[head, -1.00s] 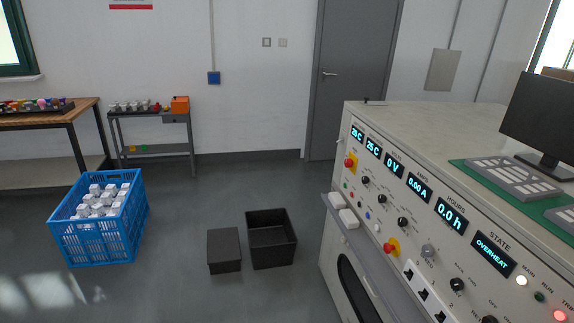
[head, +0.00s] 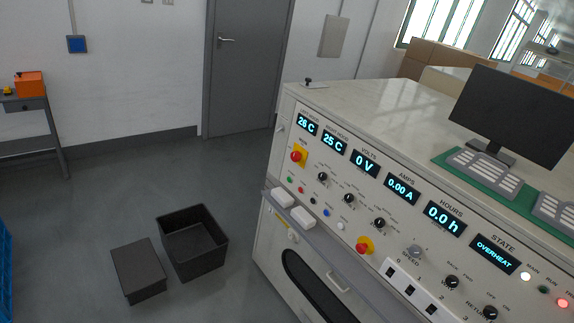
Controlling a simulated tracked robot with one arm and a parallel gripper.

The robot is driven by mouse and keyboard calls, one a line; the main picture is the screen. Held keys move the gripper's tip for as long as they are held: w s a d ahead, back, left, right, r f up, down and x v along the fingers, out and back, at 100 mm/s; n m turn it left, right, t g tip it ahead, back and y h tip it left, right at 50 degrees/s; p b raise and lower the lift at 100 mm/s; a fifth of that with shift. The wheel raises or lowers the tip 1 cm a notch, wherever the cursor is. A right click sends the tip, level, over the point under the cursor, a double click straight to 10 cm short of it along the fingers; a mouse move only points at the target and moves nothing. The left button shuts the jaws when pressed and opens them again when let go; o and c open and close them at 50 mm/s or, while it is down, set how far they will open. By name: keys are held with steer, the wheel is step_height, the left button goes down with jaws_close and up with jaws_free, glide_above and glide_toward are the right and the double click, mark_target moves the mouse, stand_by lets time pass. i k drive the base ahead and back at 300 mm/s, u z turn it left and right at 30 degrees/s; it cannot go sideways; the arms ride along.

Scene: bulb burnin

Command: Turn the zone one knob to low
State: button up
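The burn-in machine's sloped control panel (head: 330,215) fills the right half of the head view. Several black rotary knobs sit below the displays: one (head: 322,177) under the 25 C display, one (head: 348,198) under VOLTS, one (head: 379,223) under AMPS. A grey SPEED knob (head: 414,252) and two more black knobs (head: 452,282) sit lower right. The knob labels are too small to read, so I cannot tell which is zone one or where it points. The STATE display (head: 495,254) reads OVERHEAT. My gripper is not in view.
Red emergency buttons (head: 296,157) and (head: 364,246) sit near the knobs. White boxes (head: 292,207) rest on the ledge below the panel. A monitor (head: 511,115) stands on top.

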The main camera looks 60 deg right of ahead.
mark_target(322, 177)
steer(key=z, duration=0.35)
steer(key=i, duration=1.2)
steer(key=z, duration=1)
steer(key=i, duration=0.55)
steer(key=z, duration=0.3)
steer(key=k, duration=0.9)
steer(key=z, duration=0.2)
steer(key=i, duration=0.9)
steer(key=u, duration=0.05)
